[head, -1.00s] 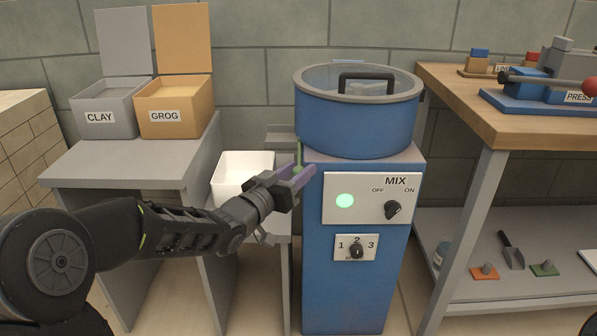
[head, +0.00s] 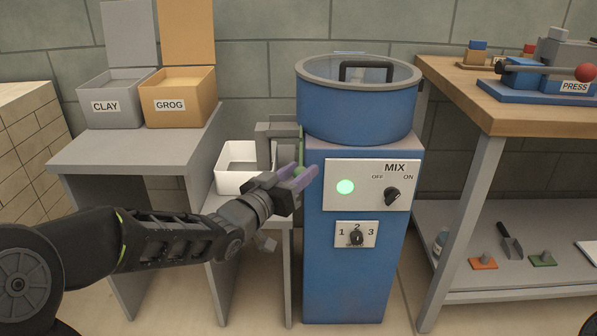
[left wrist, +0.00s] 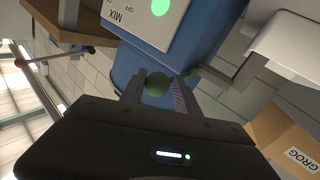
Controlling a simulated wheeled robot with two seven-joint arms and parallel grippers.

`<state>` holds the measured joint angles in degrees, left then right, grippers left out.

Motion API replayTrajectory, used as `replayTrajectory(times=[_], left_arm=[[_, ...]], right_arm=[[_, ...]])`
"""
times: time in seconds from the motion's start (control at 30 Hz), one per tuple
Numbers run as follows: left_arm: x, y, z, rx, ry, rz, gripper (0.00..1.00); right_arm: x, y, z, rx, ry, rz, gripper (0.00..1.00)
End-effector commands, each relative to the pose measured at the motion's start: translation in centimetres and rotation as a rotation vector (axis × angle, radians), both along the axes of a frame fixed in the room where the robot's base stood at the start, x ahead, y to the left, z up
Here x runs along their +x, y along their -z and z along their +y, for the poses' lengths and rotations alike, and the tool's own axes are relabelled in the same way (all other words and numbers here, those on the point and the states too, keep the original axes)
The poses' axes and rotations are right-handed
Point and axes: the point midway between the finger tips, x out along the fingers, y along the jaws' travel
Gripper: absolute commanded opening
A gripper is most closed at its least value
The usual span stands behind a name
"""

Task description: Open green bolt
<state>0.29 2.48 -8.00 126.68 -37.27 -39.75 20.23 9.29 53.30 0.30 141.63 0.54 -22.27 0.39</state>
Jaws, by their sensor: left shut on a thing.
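The green bolt (head: 301,152) is on the left side of the blue mixer (head: 357,125), by a grey metal fitting (head: 278,133). In the left wrist view its round green knob (left wrist: 157,84) sits between my fingers, with a short green stem running right toward the grey metal. My left gripper (head: 298,177), with purple fingers, is shut on this knob; the fingers partly hide it in the head view. How far the bolt is drawn is hard to tell. My right gripper is not in view.
A white bin (head: 235,180) stands left of the mixer, close behind my left gripper. Grey CLAY (head: 107,108) and orange GROG (head: 178,105) boxes stand open on a grey table. The MIX panel (head: 368,185) with a lit green lamp is close on the right. A workbench (head: 500,110) stands farther right.

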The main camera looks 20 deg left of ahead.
Motion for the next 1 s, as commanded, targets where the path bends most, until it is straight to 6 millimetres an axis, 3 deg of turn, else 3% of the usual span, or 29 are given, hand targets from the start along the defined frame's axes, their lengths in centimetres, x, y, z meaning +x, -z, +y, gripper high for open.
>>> replayTrajectory(times=[0.03,0.13,0.17,0.3,1.0], left_arm=[[-0.04,-0.28,-0.89,0.005,0.018,-0.007,0.0],[-0.03,-0.28,-0.91,0.005,0.019,-0.008,0.0],[-0.03,-0.28,-0.91,0.005,0.019,-0.008,0.39],[-0.02,-0.27,-0.86,0.004,0.018,-0.007,0.5],[-0.58,-0.16,-0.09,0.002,0.006,-0.002,0.52]], right_arm=[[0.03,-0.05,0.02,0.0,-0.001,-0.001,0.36],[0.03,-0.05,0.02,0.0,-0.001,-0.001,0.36],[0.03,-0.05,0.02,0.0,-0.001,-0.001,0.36],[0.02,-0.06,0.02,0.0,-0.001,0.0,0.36],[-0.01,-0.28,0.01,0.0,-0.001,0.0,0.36]])
